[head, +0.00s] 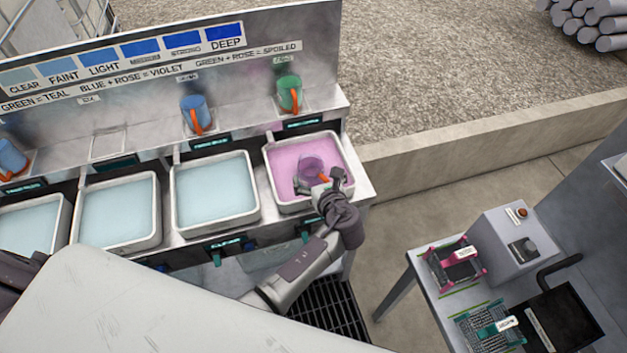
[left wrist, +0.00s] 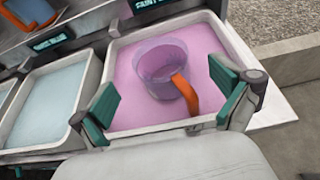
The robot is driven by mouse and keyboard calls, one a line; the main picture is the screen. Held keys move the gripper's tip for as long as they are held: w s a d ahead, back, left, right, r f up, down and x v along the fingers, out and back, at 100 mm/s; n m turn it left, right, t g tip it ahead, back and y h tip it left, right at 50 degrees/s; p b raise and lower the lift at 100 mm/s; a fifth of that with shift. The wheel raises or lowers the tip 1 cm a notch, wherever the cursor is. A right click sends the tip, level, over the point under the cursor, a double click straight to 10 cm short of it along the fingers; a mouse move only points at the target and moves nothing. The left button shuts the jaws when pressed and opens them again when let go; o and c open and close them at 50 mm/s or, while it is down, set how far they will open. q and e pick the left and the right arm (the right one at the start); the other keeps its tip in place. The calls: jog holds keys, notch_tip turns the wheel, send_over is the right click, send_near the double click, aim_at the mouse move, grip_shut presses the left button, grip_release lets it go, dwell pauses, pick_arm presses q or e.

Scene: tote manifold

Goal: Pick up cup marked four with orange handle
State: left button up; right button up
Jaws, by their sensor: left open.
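A see-through violet cup with an orange handle (head: 310,167) sits in the pink liquid of the rightmost tote (head: 347,170). The cup also shows in the left wrist view (left wrist: 158,62), upright, its orange handle (left wrist: 186,95) turned toward my gripper. I cannot read a number on it. My left gripper (head: 320,182) is open and empty at the tote's near side. In the left wrist view its teal-padded fingers (left wrist: 172,108) stand wide apart, one on each side of the handle, and no pad touches the cup. My right gripper is not in view.
Blue cups (head: 194,115) and a green cup (head: 289,94), with orange handles, stand on the shelf behind. Several pale blue totes (head: 258,213) line up to the left. A bench (head: 432,300) with small devices is at the right.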

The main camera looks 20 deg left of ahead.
aim_at(308, 160)
pick_arm(q)
jog(key=b+x, duration=0.4)
jog(key=shift+w+f, duration=0.15)
jog(key=shift+f, duration=0.1)
jog(key=shift+w+a, duration=0.2)
jog(key=shift+r, duration=0.1)
jog(key=c, duration=1.1)
jog(key=shift+c, duration=0.7)
